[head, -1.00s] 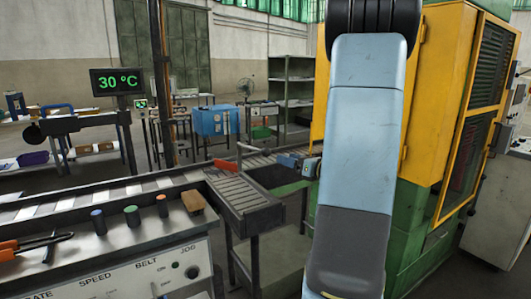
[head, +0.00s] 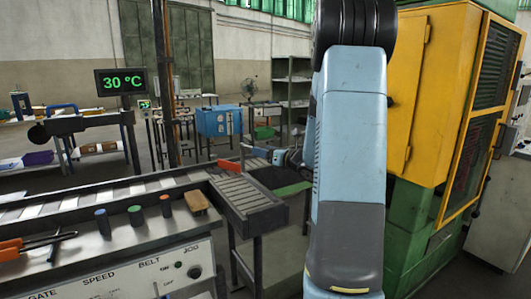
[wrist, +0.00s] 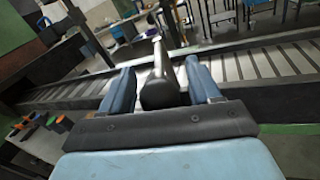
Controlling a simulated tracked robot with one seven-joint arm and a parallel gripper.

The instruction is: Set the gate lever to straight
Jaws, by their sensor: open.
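My gripper (head: 268,154) is at the far end of my arm, above the conveyor junction, beside the red gate plate (head: 228,166). In the wrist view its two blue fingers (wrist: 160,68) are apart. A dark rounded bar, which looks like the gate lever (wrist: 158,86), stands between them with a gap on both sides. The fingers are around it and not closed on it. In the head view the lever (head: 246,150) shows only as a thin upright piece near the fingertips. Its exact angle is hard to tell.
The roller conveyor (head: 120,192) runs along the back of the console, with a side branch (head: 243,193). Several coloured pegs and a brown block (head: 195,201) sit on the console. The yellow and green furnace cabinet (head: 425,95) stands close right of my arm.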

